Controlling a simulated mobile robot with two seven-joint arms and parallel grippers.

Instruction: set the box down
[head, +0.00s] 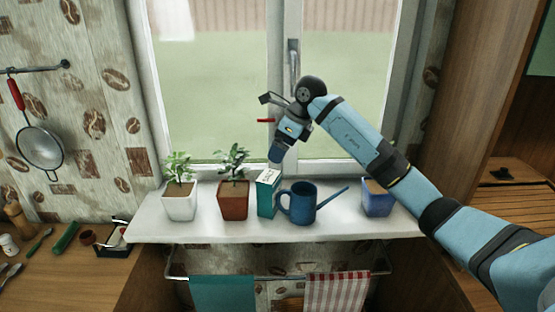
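The box (267,194), teal with a white top and upper side, appears to stand upright on the white windowsill (340,229). It is between a terracotta pot with a plant (233,206) and a blue watering can (302,206), close to both. My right gripper (276,156) points down just above the box, with a small gap seeming to show between them. Its fingers are not clear enough to tell whether they are open or shut. My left gripper is not in view.
A white pot with a plant (180,207) stands at the left of the sill, and a blue pot (377,206) stands near my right forearm. The window (230,90) is close behind. Towels (222,292) hang below. Bare sill shows along the front edge.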

